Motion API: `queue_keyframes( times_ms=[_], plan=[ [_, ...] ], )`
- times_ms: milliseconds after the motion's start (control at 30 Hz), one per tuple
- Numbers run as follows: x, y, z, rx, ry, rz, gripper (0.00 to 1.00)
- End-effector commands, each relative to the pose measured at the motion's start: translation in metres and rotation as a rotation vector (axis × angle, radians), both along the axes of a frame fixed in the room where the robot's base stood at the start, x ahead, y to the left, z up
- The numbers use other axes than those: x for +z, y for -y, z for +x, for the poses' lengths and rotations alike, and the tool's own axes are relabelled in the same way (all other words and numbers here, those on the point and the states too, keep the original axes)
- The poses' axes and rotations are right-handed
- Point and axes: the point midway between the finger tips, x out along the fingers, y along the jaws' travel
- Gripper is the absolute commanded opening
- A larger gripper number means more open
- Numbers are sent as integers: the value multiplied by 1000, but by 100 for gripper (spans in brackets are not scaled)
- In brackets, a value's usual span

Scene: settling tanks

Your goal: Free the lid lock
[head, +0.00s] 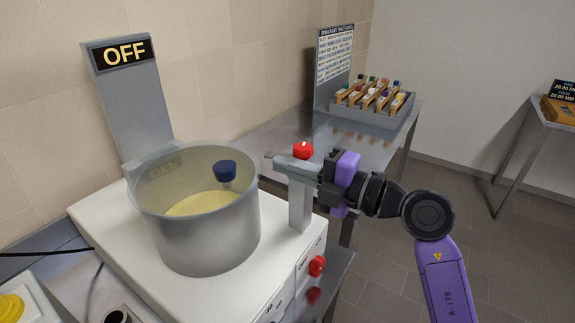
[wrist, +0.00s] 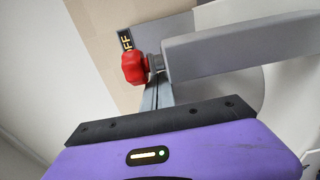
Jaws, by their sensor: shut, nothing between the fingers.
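The lock by the pot is a grey post (head: 300,205) with a flat grey bar (head: 285,161) across its top and a red knob (head: 303,150) above. In the wrist view, the red knob (wrist: 134,67) is left of the end of the grey bar (wrist: 240,46). My gripper (head: 322,172) is shut and empty, just right of the post top. Whether it touches the lock I cannot tell; the fingertips are partly hidden.
A sign (head: 124,53) behind the pot reads OFF. A rack of coloured-capped vials (head: 375,110) stands on the metal bench behind. Open floor lies to the right.

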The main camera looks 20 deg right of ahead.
Motion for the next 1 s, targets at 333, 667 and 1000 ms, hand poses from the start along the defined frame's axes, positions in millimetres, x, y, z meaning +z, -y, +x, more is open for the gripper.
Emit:
queue_keyframes(
  times_ms=[333, 667, 1000],
  plan=[
    [9, -2, 6, -148, 0, 14, 0],
    [2, -1, 3, -250, -1, -1, 0],
    [0, -1, 3, -256, -1, -3, 0]
  ],
)
